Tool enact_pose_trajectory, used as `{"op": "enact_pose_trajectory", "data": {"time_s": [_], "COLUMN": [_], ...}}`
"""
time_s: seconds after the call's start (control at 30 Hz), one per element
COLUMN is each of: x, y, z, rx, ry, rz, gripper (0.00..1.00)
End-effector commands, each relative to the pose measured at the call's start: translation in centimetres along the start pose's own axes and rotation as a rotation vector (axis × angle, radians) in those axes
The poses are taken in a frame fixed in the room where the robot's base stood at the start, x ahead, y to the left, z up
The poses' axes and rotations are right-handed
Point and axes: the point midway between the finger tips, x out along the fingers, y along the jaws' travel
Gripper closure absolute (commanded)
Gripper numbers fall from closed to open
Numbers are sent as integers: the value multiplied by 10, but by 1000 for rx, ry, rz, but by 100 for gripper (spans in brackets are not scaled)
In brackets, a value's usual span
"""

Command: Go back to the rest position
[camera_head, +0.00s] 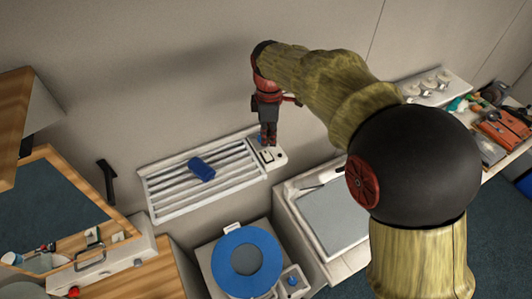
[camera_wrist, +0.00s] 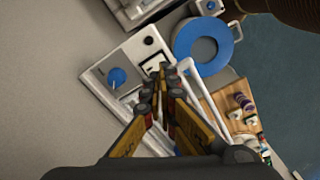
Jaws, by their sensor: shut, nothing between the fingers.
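My gripper (camera_head: 268,143) points down over the right end of a white slatted rack on the wall side. It is shut and empty. In the wrist view its fingertips (camera_wrist: 162,72) are together, in front of a white end panel (camera_wrist: 138,55). That panel carries a blue round knob (camera_wrist: 117,76) and dark parts. In the head view the end panel (camera_head: 277,158) lies just below the fingertips; I cannot tell whether they touch it. My arm reaches in from the right and hides part of the back wall.
A blue cylinder (camera_head: 202,169) lies on the slatted rack (camera_head: 160,206). A blue ring (camera_head: 228,254) sits on a pale stand below. A white-edged counter with a grey panel (camera_head: 330,215) is to the right. A wooden-framed panel (camera_head: 112,205) is left, and a tool-laden shelf (camera_head: 500,128) far right.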

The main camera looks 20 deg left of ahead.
Motion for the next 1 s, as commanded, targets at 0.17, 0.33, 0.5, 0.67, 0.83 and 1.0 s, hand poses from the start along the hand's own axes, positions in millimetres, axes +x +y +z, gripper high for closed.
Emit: {"op": "enact_pose_trajectory", "data": {"time_s": [0.17,0.33,0.5,0.67,0.83,1.0], "x": [0,0,1,26,35,44], "y": [0,0,4,-15,-49,-82], "z": [0,0,-1,6,28,68], "rx": [0,17,152,352,585,820], "ry": [0,0,6,-9,-13,3], "rz": [0,0,13,-16,-17,3], "gripper": [100,100,100,100,100,100]}}
